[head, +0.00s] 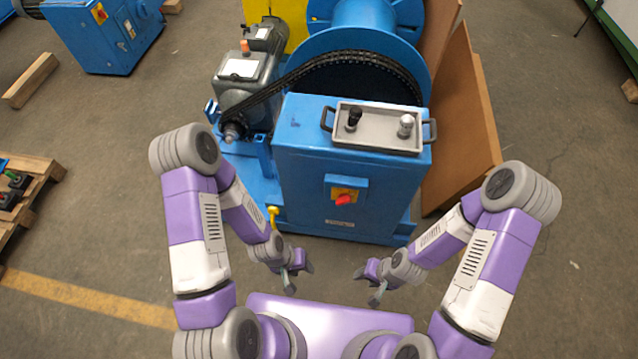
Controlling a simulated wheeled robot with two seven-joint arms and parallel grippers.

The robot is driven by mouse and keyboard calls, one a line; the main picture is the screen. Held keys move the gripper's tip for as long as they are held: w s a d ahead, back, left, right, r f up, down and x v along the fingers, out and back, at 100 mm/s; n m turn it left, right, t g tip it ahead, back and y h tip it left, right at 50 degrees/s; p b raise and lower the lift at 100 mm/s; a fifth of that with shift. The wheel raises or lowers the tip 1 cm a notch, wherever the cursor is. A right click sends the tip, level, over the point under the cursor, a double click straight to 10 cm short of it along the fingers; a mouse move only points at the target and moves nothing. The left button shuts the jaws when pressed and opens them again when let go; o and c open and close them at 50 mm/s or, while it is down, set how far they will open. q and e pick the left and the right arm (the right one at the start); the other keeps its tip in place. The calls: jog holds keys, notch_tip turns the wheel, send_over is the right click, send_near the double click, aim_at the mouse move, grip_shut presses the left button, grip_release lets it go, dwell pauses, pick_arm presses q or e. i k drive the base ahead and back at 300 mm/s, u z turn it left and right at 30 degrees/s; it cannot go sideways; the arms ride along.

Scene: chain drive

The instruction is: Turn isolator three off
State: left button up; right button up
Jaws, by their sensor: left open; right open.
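A red rotary isolator switch (345,199) sits on a yellow plate on the front of the blue drive cabinet (310,180). Its handle is too small for me to tell its exact position. A pale label below it is unreadable. A second red-and-yellow switch (100,14) is on another blue machine at the upper left. No isolator number is legible. My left gripper (299,277) is open and empty, in front of the cabinet and below left of the near switch. My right gripper (368,284) is open and empty, below right of it. Neither touches the cabinet.
A grey tray (378,142) on the cabinet top holds a black-topped and a silver-topped item. A chain (290,80) runs from the motor to the large blue drum (385,45). Brown boards (470,120) lean at the right. A wooden pallet (38,180) lies at left.

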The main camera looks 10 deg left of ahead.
aim_at(344, 198)
jog(key=i, duration=0.2)
jog(key=u, duration=0.5)
jog(key=k, duration=1.2)
jog(key=u, duration=1.1)
jog(key=i, duration=1.65)
jog(key=z, duration=1.4)
jog(key=i, duration=0.4)
jog(key=z, duration=0.35)
